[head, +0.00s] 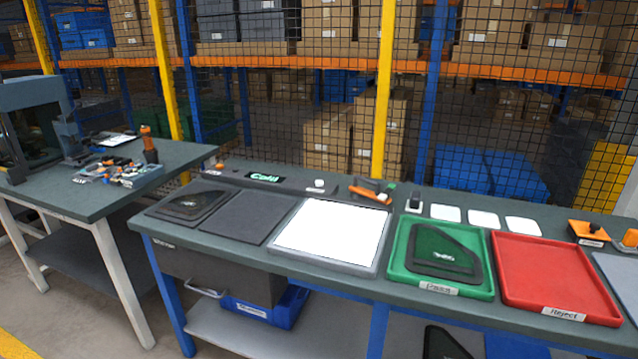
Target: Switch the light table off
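The light table (333,232) is a flat panel in a grey frame, set in the middle of the long workbench. Its surface is bright, even white and bare. Behind it runs a dark rail with a green-lit display (263,177) and a small white knob or button (319,184). I cannot tell whether that knob is the light table's switch. Neither of my grippers can be made out in the head view.
A dark mat (248,219) and a black panel part (190,204) lie left of the light table. An orange-handled tool (370,194) lies behind it. A green tray (408,274) holding a dark part and a red tray (556,274) are to the right.

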